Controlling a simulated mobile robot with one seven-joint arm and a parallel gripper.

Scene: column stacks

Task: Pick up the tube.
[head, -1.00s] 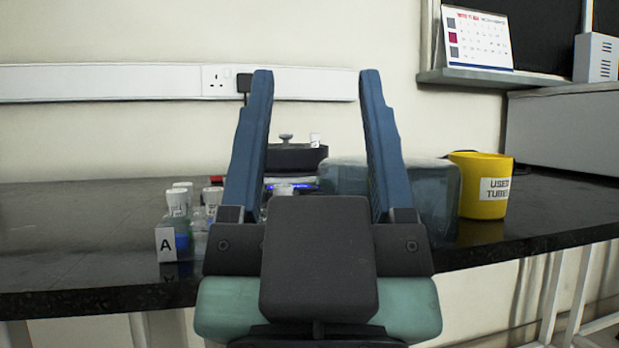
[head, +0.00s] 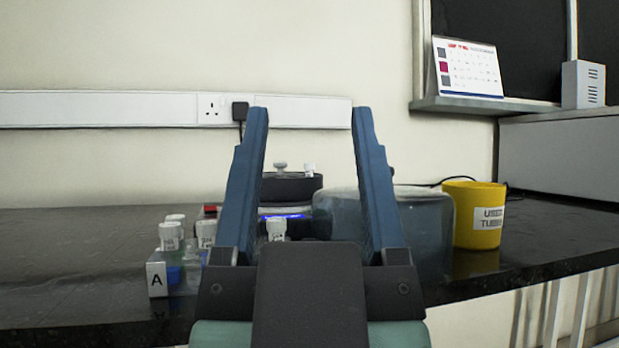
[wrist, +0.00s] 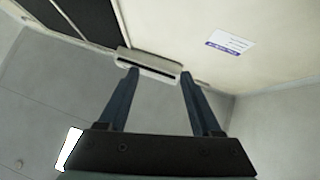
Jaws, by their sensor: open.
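Several white-capped tubes stand on the dark bench. A group of them (head: 171,236) is at the left by a card marked A. One white-capped tube (head: 276,229) shows between my fingers in the head view, its lower part hidden by my gripper. A small white cap-like piece (head: 309,168) lies on top of the round dark device. I cannot tell which tube is meant. My gripper (head: 310,112) is open and empty, fingers pointing up and forward, nearer to me than the tubes. In the wrist view my gripper (wrist: 159,75) faces walls and ceiling; no tube shows there.
A round device with a dark lid (head: 290,187) and blue light stands behind the gripper. A translucent grey-blue container (head: 425,235) is right of it, then a yellow pot labelled USED TUBES (head: 478,228). The bench (head: 75,255) is clear at far left.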

